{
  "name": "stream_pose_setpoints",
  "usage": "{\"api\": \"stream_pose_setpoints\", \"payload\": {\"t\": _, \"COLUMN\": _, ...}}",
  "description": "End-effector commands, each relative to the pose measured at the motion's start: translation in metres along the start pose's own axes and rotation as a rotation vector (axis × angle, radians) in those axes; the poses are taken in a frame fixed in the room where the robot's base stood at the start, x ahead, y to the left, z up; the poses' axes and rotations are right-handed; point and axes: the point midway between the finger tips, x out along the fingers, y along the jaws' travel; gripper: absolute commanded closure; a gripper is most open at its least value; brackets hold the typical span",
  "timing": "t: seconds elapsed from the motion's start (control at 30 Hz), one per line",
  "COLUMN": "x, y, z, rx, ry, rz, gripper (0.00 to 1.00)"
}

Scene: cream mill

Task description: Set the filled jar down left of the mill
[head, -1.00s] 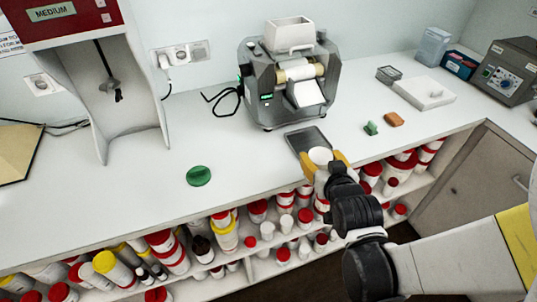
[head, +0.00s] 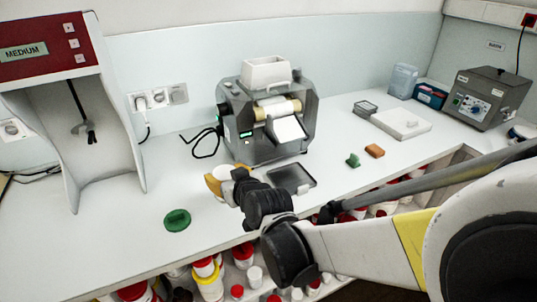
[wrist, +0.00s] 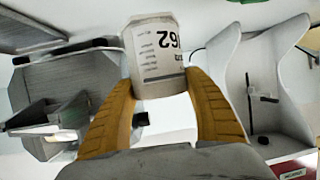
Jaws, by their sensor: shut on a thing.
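The mill (head: 240,135), a grey roller machine with a white hopper, stands at the back middle of the counter; it also shows at the left of the wrist view (wrist: 70,85). My gripper (head: 221,178) is in front and to the left of the mill. Its yellow fingers are shut on the white jar (wrist: 157,60), whose printed label appears upside down in the wrist view. In the head view the jar is a small pale patch (head: 222,171) between the fingers. Its contents are hidden, and I cannot tell whether its base touches the counter.
A dark tray (head: 306,184) lies in front of the mill. A green lid (head: 177,220) lies front left. A mixer with a red top (head: 45,40) stands far left. Counter between mixer and mill is mostly clear.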

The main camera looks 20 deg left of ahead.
Motion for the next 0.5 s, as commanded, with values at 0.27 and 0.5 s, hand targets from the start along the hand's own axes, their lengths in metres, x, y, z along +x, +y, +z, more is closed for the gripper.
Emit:
{"api": "stream_pose_setpoints", "payload": {"t": 0.27, "x": 0.015, "y": -0.012, "z": 0.013, "rx": 0.000, "ry": 0.000, "rz": 0.001, "gripper": 0.70}}
{"api": "stream_pose_setpoints", "payload": {"t": 0.5, "x": 0.028, "y": -0.011, "z": 0.044, "rx": 0.000, "ry": 0.000, "rz": 0.001, "gripper": 0.70}}
